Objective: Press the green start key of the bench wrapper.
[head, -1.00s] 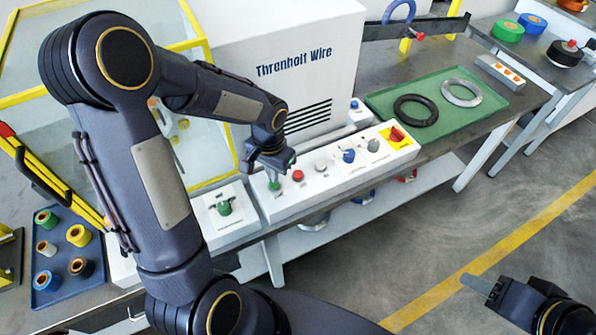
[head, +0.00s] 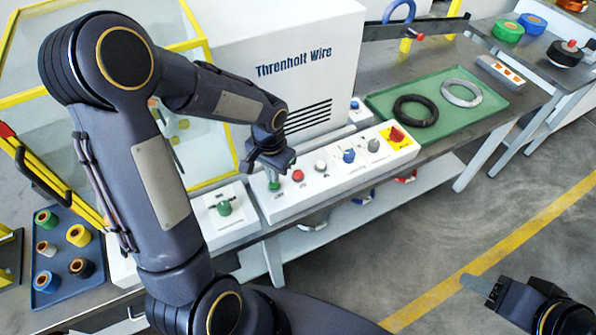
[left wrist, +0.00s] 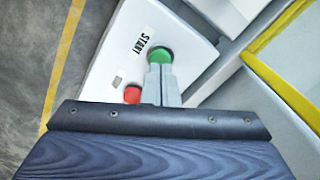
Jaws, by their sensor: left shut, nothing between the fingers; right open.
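The green start key (head: 275,186) is at the left end of the white control panel (head: 330,181). In the left wrist view the green key (left wrist: 160,55) shows beside the printed word START. My left gripper (head: 274,180) is shut and empty, its fingertips pointing down at the green key. In the left wrist view my fingertips (left wrist: 158,68) overlap the key's near edge; I cannot tell whether they touch it. My right gripper (head: 480,287) is open and empty, low at the right above the floor.
A red button (head: 298,175) sits just right of the green key, then a white button, a blue knob (head: 348,156), a grey knob and a red switch on yellow (head: 396,135). A separate box with a green knob (head: 224,208) stands left. A green tray (head: 462,121) holds two coils.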

